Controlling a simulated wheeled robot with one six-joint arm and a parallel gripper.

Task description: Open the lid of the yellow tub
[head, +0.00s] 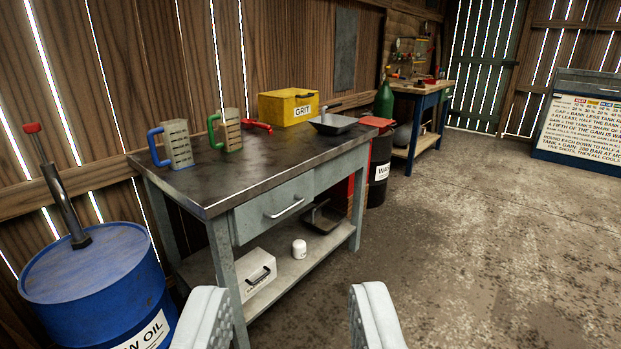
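The yellow tub (289,107), labelled GRIT, stands at the back of the dark-topped workbench (240,170). It is box-shaped with a yellow top that looks closed, and a dark mark, perhaps a handle, shows on that top. My gripper (290,320) is at the bottom of the view, with its two pale ribbed fingers wide apart and nothing between them. It is well short of the tub, in front of the workbench.
Two measuring jugs, one blue-handled (177,145) and one green-handled (231,130), a red tool (257,126) and a dark scoop (332,123) share the benchtop. A blue oil drum (95,265) with a pump stands left. The floor at right (480,240) is clear.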

